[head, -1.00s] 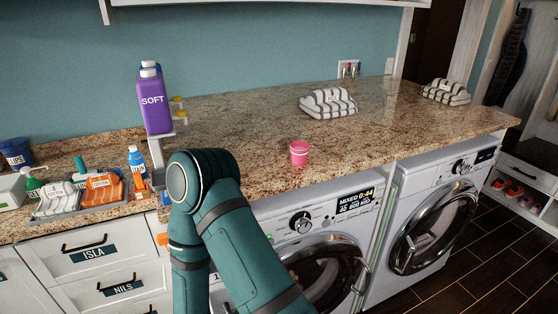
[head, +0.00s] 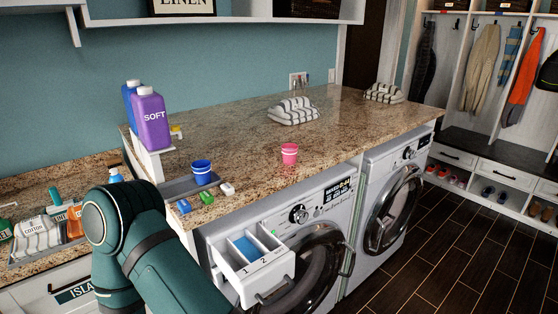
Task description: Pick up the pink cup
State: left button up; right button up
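The pink cup (head: 289,153) stands upright on the granite counter, near its front edge above the left washing machine. Nothing touches it. A teal arm of mine comes up from the bottom left of the head view, with its bent joint left of the cup. Neither gripper shows in the head view.
A blue cup (head: 202,171) stands on a grey tray (head: 172,190) left of the pink cup, with several small coloured blocks nearby. A purple SOFT bottle (head: 151,122) stands behind. Striped towels (head: 293,111) lie farther back. An open detergent drawer (head: 262,268) sticks out below the counter.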

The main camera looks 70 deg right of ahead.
aim_at(289, 151)
jog(key=j+z, duration=0.15)
jog(key=z, duration=0.2)
jog(key=i+j+z, duration=0.1)
jog(key=z, duration=0.25)
jog(key=j+z, duration=0.2)
jog(key=z, duration=0.15)
